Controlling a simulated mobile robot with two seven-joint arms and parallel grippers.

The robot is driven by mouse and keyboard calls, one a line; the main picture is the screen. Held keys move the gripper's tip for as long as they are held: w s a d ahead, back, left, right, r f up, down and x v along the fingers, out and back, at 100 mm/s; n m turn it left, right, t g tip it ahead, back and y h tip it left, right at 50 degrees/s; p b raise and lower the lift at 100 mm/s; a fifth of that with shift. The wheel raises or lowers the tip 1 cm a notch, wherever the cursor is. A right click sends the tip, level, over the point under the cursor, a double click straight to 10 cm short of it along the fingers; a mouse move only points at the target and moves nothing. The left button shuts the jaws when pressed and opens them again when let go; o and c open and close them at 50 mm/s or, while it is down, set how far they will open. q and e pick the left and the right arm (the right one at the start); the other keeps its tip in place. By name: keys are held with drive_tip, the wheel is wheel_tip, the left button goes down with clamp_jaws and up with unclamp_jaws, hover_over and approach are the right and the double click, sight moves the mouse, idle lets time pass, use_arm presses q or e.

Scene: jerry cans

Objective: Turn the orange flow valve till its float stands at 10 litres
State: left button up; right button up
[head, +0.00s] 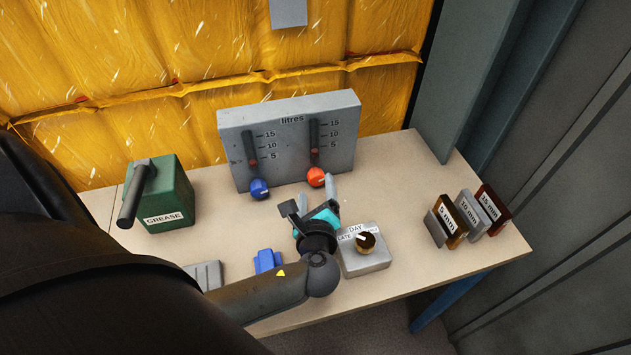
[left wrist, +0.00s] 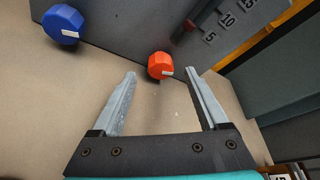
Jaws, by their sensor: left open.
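The orange flow valve (head: 316,176) is a knob with a white pointer mark, low on the right half of the grey litres panel (head: 287,150). In the left wrist view the orange valve (left wrist: 160,66) lies just beyond and between the fingertips. Its float (head: 314,152) is a small reddish mark in the dark right-hand slot, at about the 5 mark. My left gripper (head: 313,197) is open and empty, in front of the orange valve; its spread fingers (left wrist: 161,74) point at the knob without gripping it. My right gripper is not in view.
A blue valve (head: 259,189) sits left of the orange one, under its own slot. A green GREASE box (head: 160,195) stands left. A grey box with a DAY dial (head: 365,247) lies right of my wrist. Labelled mm blocks (head: 470,215) stand at the right.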

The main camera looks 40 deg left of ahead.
sight(316, 180)
use_arm(q)
drive_tip(key=shift+b+x, duration=0.35)
drive_tip(key=shift+x, duration=1.85)
clamp_jaws()
